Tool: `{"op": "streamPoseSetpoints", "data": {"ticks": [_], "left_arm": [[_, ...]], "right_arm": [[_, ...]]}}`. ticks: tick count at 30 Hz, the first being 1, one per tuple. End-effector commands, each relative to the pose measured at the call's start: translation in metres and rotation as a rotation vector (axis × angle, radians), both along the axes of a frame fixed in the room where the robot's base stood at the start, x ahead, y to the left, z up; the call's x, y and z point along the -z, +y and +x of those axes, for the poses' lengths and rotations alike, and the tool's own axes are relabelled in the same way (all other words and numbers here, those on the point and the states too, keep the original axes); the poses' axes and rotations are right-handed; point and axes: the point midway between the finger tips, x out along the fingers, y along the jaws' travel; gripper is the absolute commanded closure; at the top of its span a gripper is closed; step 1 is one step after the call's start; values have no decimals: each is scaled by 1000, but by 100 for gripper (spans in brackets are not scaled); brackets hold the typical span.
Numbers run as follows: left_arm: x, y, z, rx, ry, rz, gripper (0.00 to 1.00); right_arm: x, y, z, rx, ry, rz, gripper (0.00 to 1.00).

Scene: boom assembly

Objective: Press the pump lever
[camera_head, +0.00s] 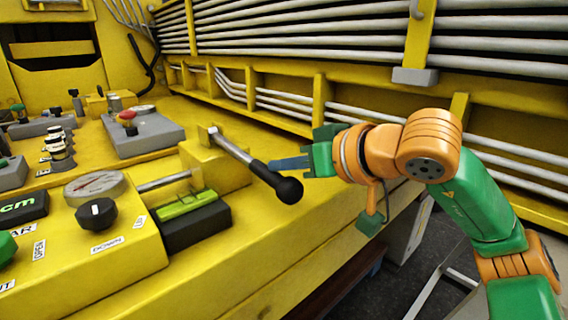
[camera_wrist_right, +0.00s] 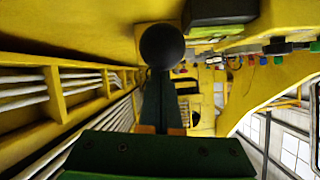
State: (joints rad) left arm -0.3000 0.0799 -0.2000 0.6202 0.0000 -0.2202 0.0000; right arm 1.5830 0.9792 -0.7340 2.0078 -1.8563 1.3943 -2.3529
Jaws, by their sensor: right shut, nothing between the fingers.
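The pump lever (camera_head: 240,153) is a grey rod with a black grip and a black ball knob (camera_head: 288,190). It slopes down to the right from a yellow block (camera_head: 212,165) on the yellow bench. My right gripper (camera_head: 276,164) is shut and empty, with its fingertips close to the lever's black grip. In the right wrist view the round knob (camera_wrist_right: 162,46) shows at the tips of the shut fingers (camera_wrist_right: 160,100). I cannot tell whether the fingers touch the lever. My left gripper is not in view.
A dial gauge (camera_head: 95,187) and a black knob (camera_head: 97,213) sit on the yellow panel at left. A grey box with a red button (camera_head: 127,116) stands behind. Pipes and a yellow rail (camera_head: 322,100) run along the back.

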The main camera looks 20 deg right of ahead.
Motion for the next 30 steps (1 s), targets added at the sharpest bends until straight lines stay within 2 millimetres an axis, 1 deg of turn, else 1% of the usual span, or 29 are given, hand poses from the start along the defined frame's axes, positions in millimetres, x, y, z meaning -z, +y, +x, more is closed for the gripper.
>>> {"op": "streamPoseSetpoints", "data": {"ticks": [1, 4, 7, 11, 12, 13, 18, 21, 25, 30], "left_arm": [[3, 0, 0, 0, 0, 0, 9], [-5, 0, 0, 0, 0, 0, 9], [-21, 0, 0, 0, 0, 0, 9], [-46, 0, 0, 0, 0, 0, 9], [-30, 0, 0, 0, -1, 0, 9], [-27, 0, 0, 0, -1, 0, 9], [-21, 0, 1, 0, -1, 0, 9], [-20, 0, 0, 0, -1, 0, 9], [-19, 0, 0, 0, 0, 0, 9], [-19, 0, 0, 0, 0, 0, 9]], "right_arm": [[18, 3, -2, -12, 54, -19, 100], [9, 3, -4, -12, 49, -18, 100], [-12, 4, -7, -12, 35, -16, 100], [-49, 3, -14, -9, 6, -8, 100], [-38, -3, -24, -6, 3, -7, 100], [-38, -6, -31, -5, 4, -6, 100], [-46, -22, -68, -4, -1, -5, 100], [-49, -29, -85, -4, -1, -5, 100], [-53, -35, -99, -4, -1, -4, 100], [-55, -36, -104, -6, -1, -4, 100]]}}
